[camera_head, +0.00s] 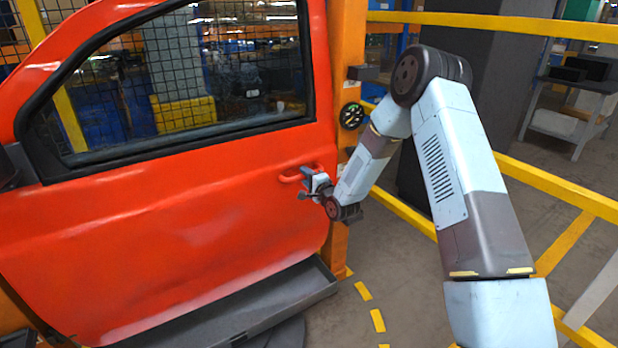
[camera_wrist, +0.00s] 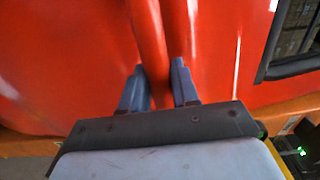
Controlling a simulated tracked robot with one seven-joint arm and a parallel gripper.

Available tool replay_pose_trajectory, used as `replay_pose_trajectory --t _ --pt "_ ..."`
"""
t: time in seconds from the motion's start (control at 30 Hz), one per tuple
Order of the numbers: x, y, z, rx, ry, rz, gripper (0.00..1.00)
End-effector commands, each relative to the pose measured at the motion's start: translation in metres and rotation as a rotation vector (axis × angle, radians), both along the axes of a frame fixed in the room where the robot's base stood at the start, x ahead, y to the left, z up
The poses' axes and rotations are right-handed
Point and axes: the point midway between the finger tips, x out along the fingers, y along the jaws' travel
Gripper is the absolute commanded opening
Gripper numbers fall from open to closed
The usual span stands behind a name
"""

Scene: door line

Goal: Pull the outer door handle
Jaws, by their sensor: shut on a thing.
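A red car door (camera_head: 190,225) with a black-framed window fills the left of the head view. Its red outer handle (camera_head: 290,178) sits near the door's right edge, below the window. My gripper (camera_head: 309,184) is at the right end of the handle. In the wrist view the red handle bar (camera_wrist: 150,45) runs down between the two grey-blue fingers of my gripper (camera_wrist: 158,85), and they are shut on it. The lower end of the bar is hidden behind the gripper body. The door surface (camera_wrist: 70,60) fills the background.
An orange post (camera_head: 347,35) stands at the door's right edge, with a round black device (camera_head: 352,116) on it. Yellow rails (camera_head: 555,185) run behind my arm. A dark tray or sill (camera_head: 250,312) lies below the door. Yellow dashes (camera_head: 377,320) mark the open floor.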

Motion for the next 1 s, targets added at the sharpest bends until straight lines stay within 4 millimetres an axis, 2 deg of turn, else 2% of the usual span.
replay_pose_trajectory --t 1.0 --pt "-0.02 -0.013 -0.006 -0.006 0.012 0.0 0.0"
